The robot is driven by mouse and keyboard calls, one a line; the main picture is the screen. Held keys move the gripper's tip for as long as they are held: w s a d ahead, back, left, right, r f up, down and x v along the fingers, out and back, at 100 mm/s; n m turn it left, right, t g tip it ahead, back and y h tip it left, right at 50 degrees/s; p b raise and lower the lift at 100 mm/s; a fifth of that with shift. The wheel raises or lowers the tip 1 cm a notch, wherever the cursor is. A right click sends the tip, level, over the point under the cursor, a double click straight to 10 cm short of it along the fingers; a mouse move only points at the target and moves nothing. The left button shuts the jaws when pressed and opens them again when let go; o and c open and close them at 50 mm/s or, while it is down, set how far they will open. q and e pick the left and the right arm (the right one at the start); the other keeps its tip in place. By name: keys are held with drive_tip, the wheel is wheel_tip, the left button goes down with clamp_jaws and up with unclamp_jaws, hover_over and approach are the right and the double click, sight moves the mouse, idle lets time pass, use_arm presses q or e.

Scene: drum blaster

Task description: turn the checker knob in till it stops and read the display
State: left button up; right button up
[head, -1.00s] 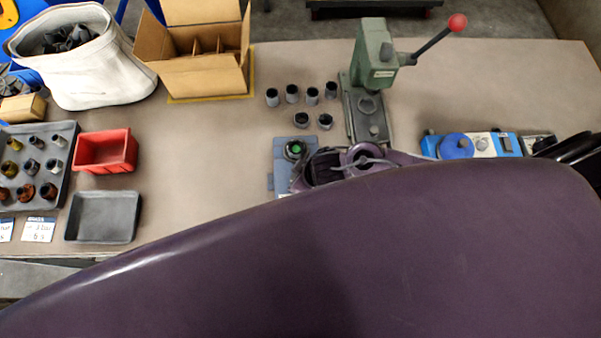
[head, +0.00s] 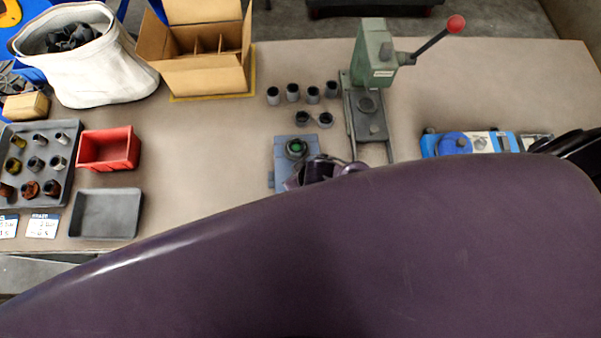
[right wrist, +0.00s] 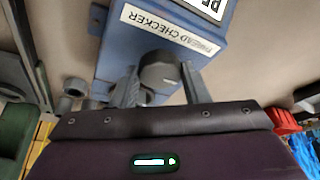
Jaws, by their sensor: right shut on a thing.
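The thread checker is a blue-grey box (head: 283,172) on the bench in the head view, with a round green-lit part on top. In the right wrist view the checker (right wrist: 115,62) shows a white label reading THREAD CHECKER, upside down. Its dark round knob (right wrist: 158,68) sits between the fingers of my right gripper (right wrist: 162,82), which is shut on it. In the head view my right gripper (head: 322,170) is at the checker's near right side, mostly hidden by my purple arm. No display reading can be made out. My left gripper is not in view.
A green press (head: 376,62) with a red-ball lever stands behind right. Several grey sleeves (head: 313,95) stand beside it. A blue device (head: 460,144) lies to the right. A red bin (head: 108,149), grey trays (head: 105,214) and an open carton (head: 205,70) are left.

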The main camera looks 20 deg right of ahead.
drive_tip(key=shift+w, duration=0.15)
idle(0.4)
drive_tip(key=o, duration=1)
drive_tip(key=shift+c, duration=0.2)
drive_tip(key=v, duration=0.7)
drive_tip(key=shift+r, duration=0.35)
